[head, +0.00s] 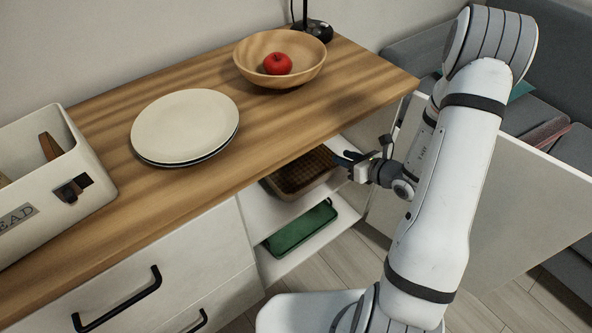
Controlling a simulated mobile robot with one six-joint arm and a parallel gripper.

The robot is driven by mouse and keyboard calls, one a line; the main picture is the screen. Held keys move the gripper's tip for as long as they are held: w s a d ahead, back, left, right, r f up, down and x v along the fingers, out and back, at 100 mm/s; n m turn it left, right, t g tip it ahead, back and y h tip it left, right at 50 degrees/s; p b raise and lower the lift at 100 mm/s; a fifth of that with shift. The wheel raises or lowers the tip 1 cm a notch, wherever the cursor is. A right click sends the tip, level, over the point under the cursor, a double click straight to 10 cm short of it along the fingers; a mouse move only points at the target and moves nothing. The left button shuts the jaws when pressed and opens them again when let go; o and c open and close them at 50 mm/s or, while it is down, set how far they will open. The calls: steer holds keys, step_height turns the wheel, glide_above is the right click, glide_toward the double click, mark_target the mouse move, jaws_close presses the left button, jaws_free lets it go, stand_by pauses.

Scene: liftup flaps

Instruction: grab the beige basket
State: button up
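A brown-beige woven basket (298,176) sits on the upper shelf of the open cabinet, under the wooden top. Its far part is hidden by the countertop edge. My gripper (345,158) is at the cabinet opening, at the right end of the basket, with its dark fingers pointing left toward it. The fingers are small and partly blend with the shadow, so I cannot tell whether they are open, shut or touching the basket.
A green tray (302,228) lies on the lower shelf. The white cabinet door (490,205) stands open at right, behind my arm. On the wooden top (110,115) are plates (185,125), a bowl (250,65) with a red apple (278,63), and a bread box (75,150).

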mark_target(332, 152)
steer(key=b+x, duration=0.1)
steer(key=x, duration=0.5)
steer(key=shift+w+a+f+b, duration=0.1)
steer(key=shift+w+f+b, duration=0.1)
steer(key=shift+b, duration=0.2)
steer(key=shift+c, duration=0.2)
jaws_close()
steer(key=shift+r, duration=0.1)
